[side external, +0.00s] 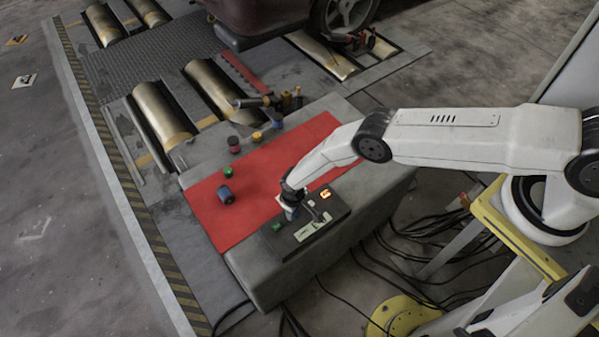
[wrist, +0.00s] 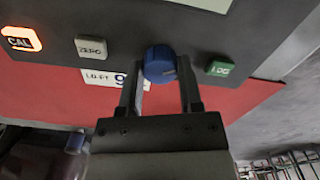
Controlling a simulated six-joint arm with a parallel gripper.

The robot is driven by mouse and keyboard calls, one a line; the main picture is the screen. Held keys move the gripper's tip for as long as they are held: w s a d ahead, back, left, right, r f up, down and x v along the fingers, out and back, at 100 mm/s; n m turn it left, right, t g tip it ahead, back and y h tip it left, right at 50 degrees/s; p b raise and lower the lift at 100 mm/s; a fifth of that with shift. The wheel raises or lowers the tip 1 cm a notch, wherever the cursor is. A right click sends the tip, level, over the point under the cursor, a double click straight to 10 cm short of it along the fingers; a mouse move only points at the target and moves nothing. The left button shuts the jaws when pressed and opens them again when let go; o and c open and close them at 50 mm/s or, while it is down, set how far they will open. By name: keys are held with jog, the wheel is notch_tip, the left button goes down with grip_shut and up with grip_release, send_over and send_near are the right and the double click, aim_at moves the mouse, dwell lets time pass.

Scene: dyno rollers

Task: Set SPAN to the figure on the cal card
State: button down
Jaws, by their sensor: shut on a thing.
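A dark control panel (side external: 325,226) sits on the grey block at the end of the red mat. In the wrist view the panel (wrist: 125,20) carries a blue knob (wrist: 160,62), with my gripper (wrist: 160,72) shut on it. A lit orange CAL button (wrist: 21,39) and a white ZERO button (wrist: 91,48) are to its left, and a green LOG button (wrist: 219,69) to its right. A white label reading LB.FT (wrist: 100,78) is partly hidden behind a finger. In the side view my gripper (side external: 289,208) covers the knob.
The red mat (side external: 245,192) holds a blue cylinder (side external: 226,195) and a small green piece (side external: 227,172). Red (side external: 234,145), yellow and blue items stand along its far edge. Brass rollers (side external: 160,112) and a car (side external: 280,20) are behind. Cables lie on the floor.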

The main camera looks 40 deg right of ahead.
dwell(0.3)
jog(key=shift+c, duration=1.3)
grip_release()
jog(key=shift+r, duration=0.25)
jog(key=shift+r, duration=3.65)
jog(key=shift+r, duration=0.1)
